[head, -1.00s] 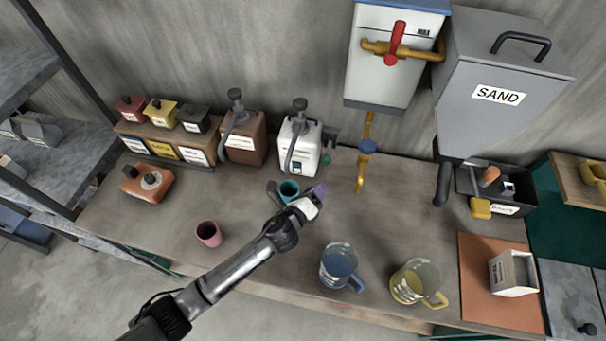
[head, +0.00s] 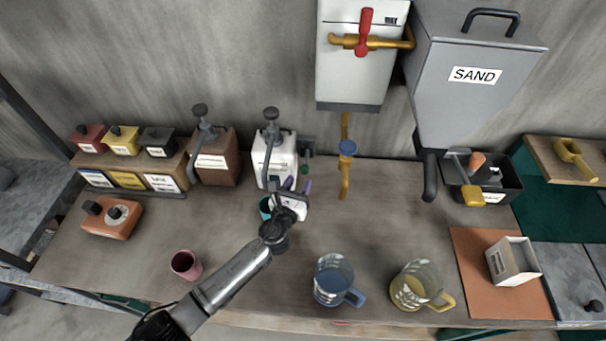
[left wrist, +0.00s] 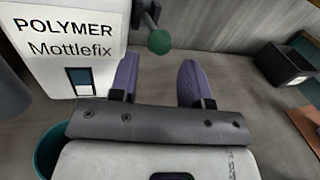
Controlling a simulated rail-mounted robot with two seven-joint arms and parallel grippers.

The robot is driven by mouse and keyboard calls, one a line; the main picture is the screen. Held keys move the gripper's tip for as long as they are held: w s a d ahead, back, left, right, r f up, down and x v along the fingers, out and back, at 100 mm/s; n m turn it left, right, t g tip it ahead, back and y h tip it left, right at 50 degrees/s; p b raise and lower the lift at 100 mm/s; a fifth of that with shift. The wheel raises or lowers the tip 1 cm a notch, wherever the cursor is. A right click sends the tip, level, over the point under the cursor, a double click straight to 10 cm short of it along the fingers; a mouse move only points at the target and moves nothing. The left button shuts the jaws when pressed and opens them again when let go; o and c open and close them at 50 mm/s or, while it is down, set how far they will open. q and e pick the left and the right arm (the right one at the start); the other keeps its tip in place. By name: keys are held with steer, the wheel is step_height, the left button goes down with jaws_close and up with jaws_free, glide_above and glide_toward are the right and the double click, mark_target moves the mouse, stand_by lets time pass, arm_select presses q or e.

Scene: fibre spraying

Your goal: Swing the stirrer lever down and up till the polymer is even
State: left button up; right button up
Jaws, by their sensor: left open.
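The white polymer container (head: 283,160) stands at the back of the bench, and its label reads "POLYMER Mottlefix" in the left wrist view (left wrist: 60,40). A small dark window with a pale blue lower part (left wrist: 79,81) is on its front; the polymer's evenness cannot be told. The stirrer lever ends in a green ball knob (left wrist: 159,41) at the container's right side, also small in the head view (head: 305,170). My left gripper (head: 298,184) is open and empty, its purple fingers (left wrist: 158,80) pointing toward the knob, which is beyond them and apart. My right gripper is not in view.
A teal cup (head: 265,208) stands close beside my left gripper. A yellow tap spout (head: 344,180) is to its right. A pink cup (head: 186,265), blue jug (head: 330,280) and yellowish jug (head: 412,284) stand nearer the front. The middle right bench is clear.

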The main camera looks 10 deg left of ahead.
mark_target(303, 173)
arm_select(q)
steer(key=shift+b+x, duration=0.55)
steer(key=shift+x, duration=1.75)
steer(key=shift+c, duration=0.2)
jaws_close()
